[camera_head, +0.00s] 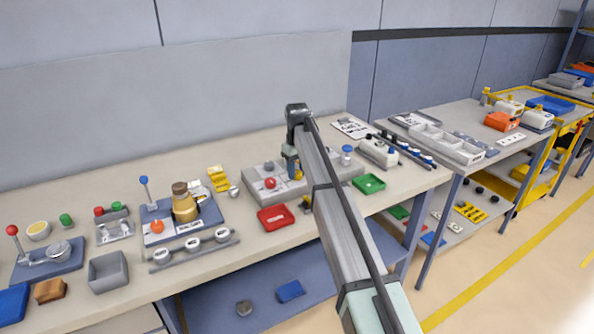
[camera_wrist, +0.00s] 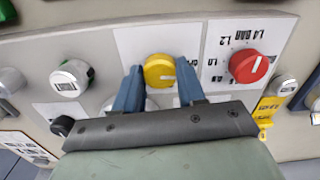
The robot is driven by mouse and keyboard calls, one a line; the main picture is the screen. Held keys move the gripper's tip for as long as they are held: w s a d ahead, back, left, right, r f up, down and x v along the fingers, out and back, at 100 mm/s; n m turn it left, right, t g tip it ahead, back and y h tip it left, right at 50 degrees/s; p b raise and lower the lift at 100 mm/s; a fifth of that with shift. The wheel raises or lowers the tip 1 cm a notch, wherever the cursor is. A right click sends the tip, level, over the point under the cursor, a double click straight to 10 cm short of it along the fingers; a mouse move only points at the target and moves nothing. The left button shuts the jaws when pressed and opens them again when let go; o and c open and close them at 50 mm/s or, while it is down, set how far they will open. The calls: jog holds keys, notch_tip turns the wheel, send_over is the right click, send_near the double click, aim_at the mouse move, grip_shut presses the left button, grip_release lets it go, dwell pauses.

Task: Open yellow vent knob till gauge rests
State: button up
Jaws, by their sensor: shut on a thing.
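The yellow vent knob (camera_wrist: 159,66) sits between the two blue fingers of my gripper (camera_wrist: 160,75) in the wrist view. My gripper is shut on it, one finger on each side. The knob's white pointer mark points toward the right finger. A red knob (camera_wrist: 248,66) with printed bar markings is to its right, apart from my gripper. In the head view my gripper (camera_head: 291,160) is down at the grey panel unit (camera_head: 254,170), where the red knob (camera_head: 270,183) also shows. I cannot make out a gauge needle in either view.
A white-faced round fitting (camera_wrist: 70,79) is left of the knob, and a yellow tag (camera_wrist: 267,110) is at right.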

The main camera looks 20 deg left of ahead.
aim_at(297, 172)
dwell(0.3)
jog(key=o, duration=1.1)
jog(key=shift+c, duration=0.2)
notch_tip(297, 172, up, 14)
jog(key=shift+f, duration=0.1)
